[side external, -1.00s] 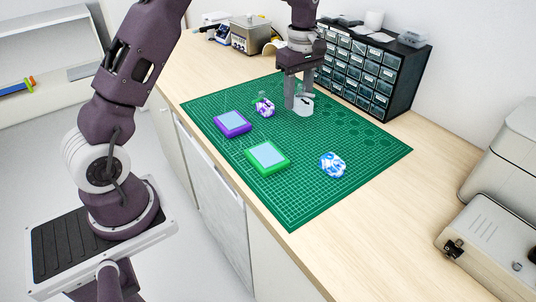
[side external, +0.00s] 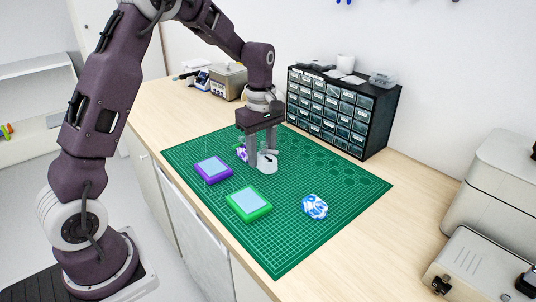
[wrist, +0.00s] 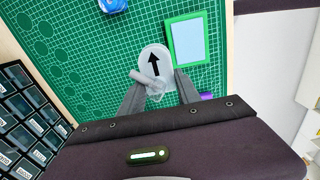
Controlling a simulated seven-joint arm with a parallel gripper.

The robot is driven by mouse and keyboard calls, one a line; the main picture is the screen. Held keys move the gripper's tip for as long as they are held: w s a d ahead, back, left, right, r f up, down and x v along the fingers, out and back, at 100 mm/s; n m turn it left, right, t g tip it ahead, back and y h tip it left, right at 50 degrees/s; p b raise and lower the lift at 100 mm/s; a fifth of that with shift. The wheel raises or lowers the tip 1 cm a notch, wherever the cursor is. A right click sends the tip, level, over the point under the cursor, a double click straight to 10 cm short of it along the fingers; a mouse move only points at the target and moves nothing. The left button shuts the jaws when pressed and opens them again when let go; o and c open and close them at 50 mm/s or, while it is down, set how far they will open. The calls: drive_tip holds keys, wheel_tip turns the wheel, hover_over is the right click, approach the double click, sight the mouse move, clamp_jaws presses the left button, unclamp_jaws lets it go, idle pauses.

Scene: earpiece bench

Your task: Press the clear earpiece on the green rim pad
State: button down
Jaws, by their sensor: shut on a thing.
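The clear earpiece (side external: 267,161) is a pale translucent piece between the fingers of my gripper (side external: 262,164). In the wrist view the clear earpiece (wrist: 153,60) shows a black arrow pointing away from the gripper, and my gripper (wrist: 155,82) is shut on its grey stem-like near end. The green rim pad (side external: 249,204) lies on the mat, with a light blue face and nothing on it. In the side view it is nearer the camera than the gripper; in the wrist view it (wrist: 187,41) is just right of the earpiece. I cannot tell the earpiece's exact height.
A purple rim pad (side external: 213,169) lies left of the gripper. A purple-white earpiece (side external: 241,152) is partly hidden behind the fingers. A blue-white earpiece (side external: 315,207) lies on the green mat (side external: 290,250) at right. A drawer cabinet (side external: 342,110) stands behind.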

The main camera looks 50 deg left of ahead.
hover_over(244, 195)
drive_tip(key=shift+f, duration=0.7)
drive_tip(key=shift+f, duration=2.25)
drive_tip(key=shift+f, duration=0.25)
drive_tip(key=c, duration=0.8)
unclamp_jaws()
drive_tip(key=shift+o, duration=0.2)
drive_tip(key=shift+r, duration=0.1)
